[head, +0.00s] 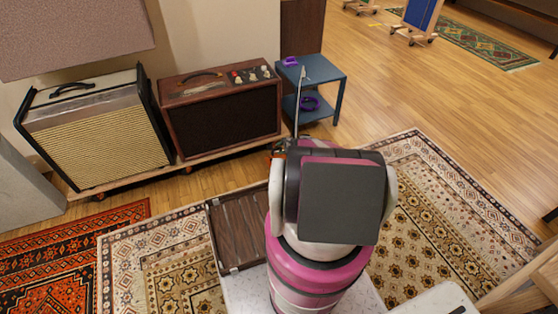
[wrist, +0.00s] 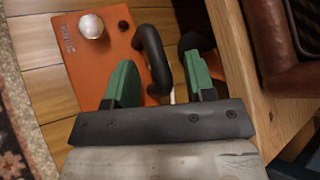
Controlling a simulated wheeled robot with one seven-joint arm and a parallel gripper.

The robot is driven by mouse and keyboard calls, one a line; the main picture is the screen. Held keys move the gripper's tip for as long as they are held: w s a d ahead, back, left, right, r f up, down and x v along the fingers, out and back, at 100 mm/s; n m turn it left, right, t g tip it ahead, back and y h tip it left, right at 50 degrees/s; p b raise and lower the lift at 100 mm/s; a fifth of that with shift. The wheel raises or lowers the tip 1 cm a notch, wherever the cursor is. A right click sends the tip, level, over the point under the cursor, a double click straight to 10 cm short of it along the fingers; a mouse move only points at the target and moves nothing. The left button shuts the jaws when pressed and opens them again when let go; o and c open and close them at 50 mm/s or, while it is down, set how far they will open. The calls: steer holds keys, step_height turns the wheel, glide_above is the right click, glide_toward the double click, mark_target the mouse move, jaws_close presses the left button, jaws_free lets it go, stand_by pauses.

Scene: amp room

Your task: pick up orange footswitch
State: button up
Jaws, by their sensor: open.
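The orange footswitch (wrist: 72,42) is a flat orange box in the wrist view. It has a round silver button, a small dark knob and dark lettering, and lies on the wood floor. My gripper (wrist: 160,78) is open, with its two green finger pads apart over the box's near part. A thick black curved piece, perhaps a cable or handle, shows between the fingers. Whether the fingers touch anything I cannot tell. In the head view my arm covers most of that spot, and only a small orange patch shows beside it.
A wooden edge (wrist: 232,50) runs close along the right of the fingers, with a brown leather-like cabinet (wrist: 275,35) above it. In the head view, a brown amp (head: 222,118), a tan-grille amp (head: 98,135) and a blue side table (head: 328,82) stand beyond my arm. Rugs cover the near floor.

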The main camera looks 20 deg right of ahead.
steer(key=shift+c, duration=0.4)
jaws_close()
stand_by(0.9)
